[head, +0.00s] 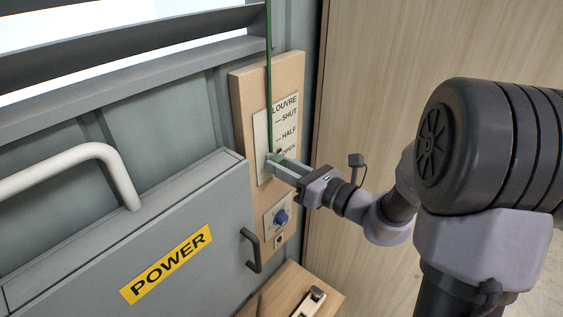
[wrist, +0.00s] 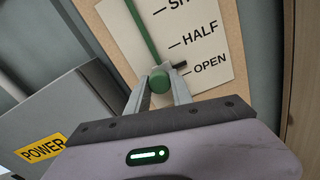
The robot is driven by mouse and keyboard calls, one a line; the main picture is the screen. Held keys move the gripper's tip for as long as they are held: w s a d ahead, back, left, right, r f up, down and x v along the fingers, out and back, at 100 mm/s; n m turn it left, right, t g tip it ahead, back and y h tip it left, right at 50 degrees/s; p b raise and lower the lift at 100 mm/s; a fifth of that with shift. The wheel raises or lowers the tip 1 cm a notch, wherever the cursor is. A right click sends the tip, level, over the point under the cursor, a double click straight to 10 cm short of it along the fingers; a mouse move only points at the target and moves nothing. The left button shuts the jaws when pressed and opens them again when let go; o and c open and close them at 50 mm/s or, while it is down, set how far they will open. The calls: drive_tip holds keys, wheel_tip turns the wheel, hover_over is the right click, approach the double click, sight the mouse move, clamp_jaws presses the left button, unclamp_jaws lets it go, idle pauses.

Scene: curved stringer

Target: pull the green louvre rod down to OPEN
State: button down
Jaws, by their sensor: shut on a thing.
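The green louvre rod (head: 268,85) runs down the wooden board in front of a white scale marked SHUT, HALF and OPEN (head: 284,125). My gripper (head: 272,163) is shut on the green knob at the rod's lower end. In the wrist view the green knob (wrist: 159,80) sits between my two fingertips, and the rod (wrist: 143,32) rises up and left from it. A small dark pointer (wrist: 180,66) beside the knob lies between the HALF and OPEN marks, closer to OPEN. In the head view my gripper hides part of the scale's lower end.
A grey box labelled POWER (head: 167,264) with a dark handle (head: 250,250) stands left of my gripper. A pale bent rail (head: 85,152) is at left. Louvre slats (head: 130,45) are above. A wooden ledge (head: 275,292) is below.

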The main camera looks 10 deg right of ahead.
wheel_tip(320, 180, down, 3)
drive_tip(key=shift+s+r+b, duration=0.1)
drive_tip(key=shift+r+b, duration=0.1)
drive_tip(key=shift+b, duration=0.1)
drive_tip(key=c, duration=1.1)
unclamp_jaws()
drive_tip(key=b+v, duration=0.1)
drive_tip(key=v, duration=1.6)
drive_tip(key=shift+s+d+r, duration=0.1)
drive_tip(key=shift+d, duration=0.05)
